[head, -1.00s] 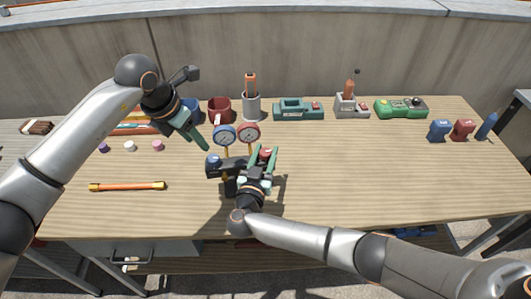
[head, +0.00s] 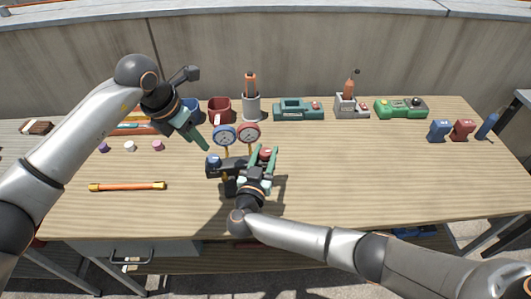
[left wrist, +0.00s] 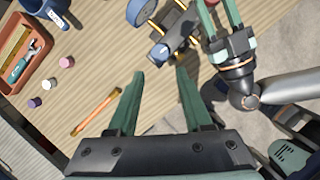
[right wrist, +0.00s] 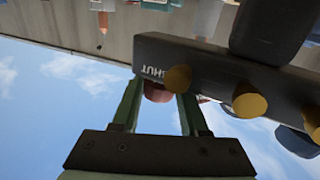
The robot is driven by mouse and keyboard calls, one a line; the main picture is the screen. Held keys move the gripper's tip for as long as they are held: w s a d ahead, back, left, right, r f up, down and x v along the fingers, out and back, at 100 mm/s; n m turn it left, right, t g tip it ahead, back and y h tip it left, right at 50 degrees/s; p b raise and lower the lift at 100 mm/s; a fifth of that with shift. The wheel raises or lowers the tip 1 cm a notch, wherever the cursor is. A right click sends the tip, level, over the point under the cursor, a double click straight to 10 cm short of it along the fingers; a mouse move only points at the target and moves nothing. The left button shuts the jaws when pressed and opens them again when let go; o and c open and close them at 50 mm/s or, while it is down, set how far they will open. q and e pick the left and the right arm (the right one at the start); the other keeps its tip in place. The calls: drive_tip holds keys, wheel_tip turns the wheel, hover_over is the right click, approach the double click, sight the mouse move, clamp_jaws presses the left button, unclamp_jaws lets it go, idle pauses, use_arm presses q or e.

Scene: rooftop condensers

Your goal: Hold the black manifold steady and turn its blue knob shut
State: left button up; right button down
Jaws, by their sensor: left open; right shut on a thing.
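The black manifold (head: 229,168) stands upright near the middle of the bench, with a blue and a red gauge above it. Its blue knob (head: 213,160) is on the left end; it also shows in the left wrist view (left wrist: 160,53). My right gripper (head: 263,153) is shut on the manifold at its right end, fingers either side of the red knob (right wrist: 158,92). The right wrist view shows the word SHUT on the manifold (right wrist: 215,72). My left gripper (head: 200,140) is open and empty, above and left of the blue knob, apart from it. The blue knob's setting cannot be read.
An orange stick (head: 127,186) lies at left, below several small caps (head: 129,146). A red mug (head: 220,110), a grey holder (head: 251,107) and green devices (head: 298,110) line the back. Blue and red items (head: 462,130) stand at right. The bench right of the manifold is clear.

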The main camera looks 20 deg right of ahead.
use_arm(q)
drive_tip(key=shift+o, duration=1.4)
drive_tip(key=shift+s+d+f, duration=0.1)
drive_tip(key=shift+d+f, duration=0.2)
drive_tip(key=shift+o, duration=0.4)
drive_tip(key=s+d+f+m+h, duration=0.2)
drive_tip(key=s+d+f+h, duration=0.1)
drive_tip(key=d, duration=0.5)
drive_tip(key=shift+f+m+h, duration=0.4)
drive_tip(key=shift+f+h, duration=0.1)
drive_tip(key=shift+h, duration=0.7)
drive_tip(key=n+t+y, duration=0.4)
drive_tip(key=n+t, duration=0.6)
drive_tip(key=t, duration=0.5)
approach(212, 164)
drive_tip(key=x, duration=1)
drive_tip(key=shift+f, duration=0.1)
